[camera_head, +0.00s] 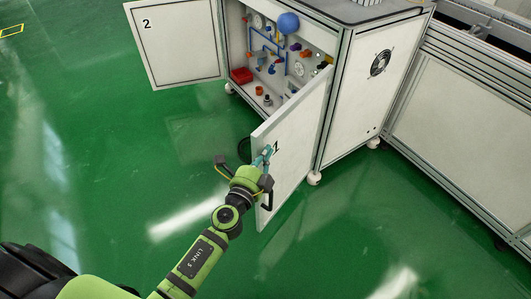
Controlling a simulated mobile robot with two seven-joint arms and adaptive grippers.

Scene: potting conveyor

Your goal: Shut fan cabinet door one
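Fan cabinet door one (304,139) is a white panel marked "1". It stands swung open from the fan cabinet (347,95), its free edge toward me. A dark handle (267,198) shows low near that edge. My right gripper is out of view.
Door two (178,42), marked "2", also stands open, to the left. Inside the cabinet are pipes, valves, a blue ball (288,23) and a red box (241,75). The conveyor frame (460,112) stands at right. The green floor (90,130) at left is clear.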

